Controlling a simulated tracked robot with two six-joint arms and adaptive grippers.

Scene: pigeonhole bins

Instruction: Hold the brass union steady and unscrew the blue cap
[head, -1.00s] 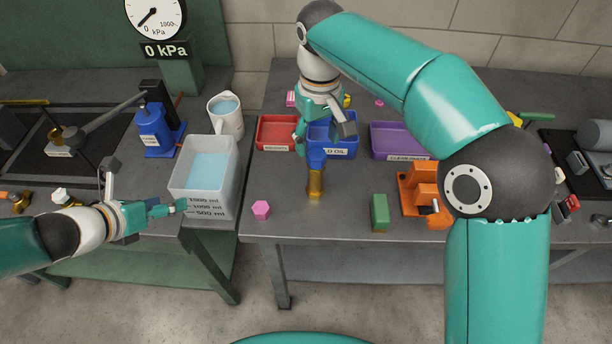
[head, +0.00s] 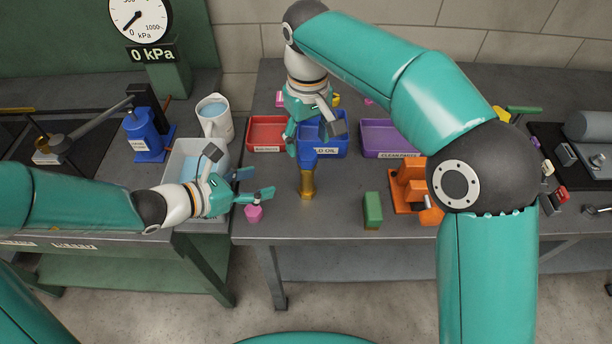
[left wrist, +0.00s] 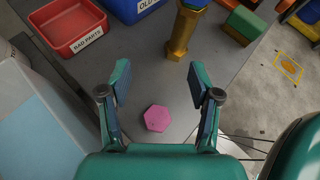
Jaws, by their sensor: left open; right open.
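The brass union (head: 307,182) stands upright on the grey table in the head view, with the blue cap (head: 307,160) on its top. It also shows in the left wrist view (left wrist: 180,32), beyond my left fingers. My left gripper (head: 258,184) is open and empty, to the left of the union and apart from it, by a pink hexagonal piece (head: 253,213). My right gripper (head: 312,135) points down just above the blue cap and is open.
Behind the union are a red bin (head: 266,149), the blue old-oil bin (head: 335,148) and a purple bin (head: 365,152). A green block (head: 372,209) and an orange vise (head: 408,187) stand to the right. A water tank (head: 181,160) lies under my left arm.

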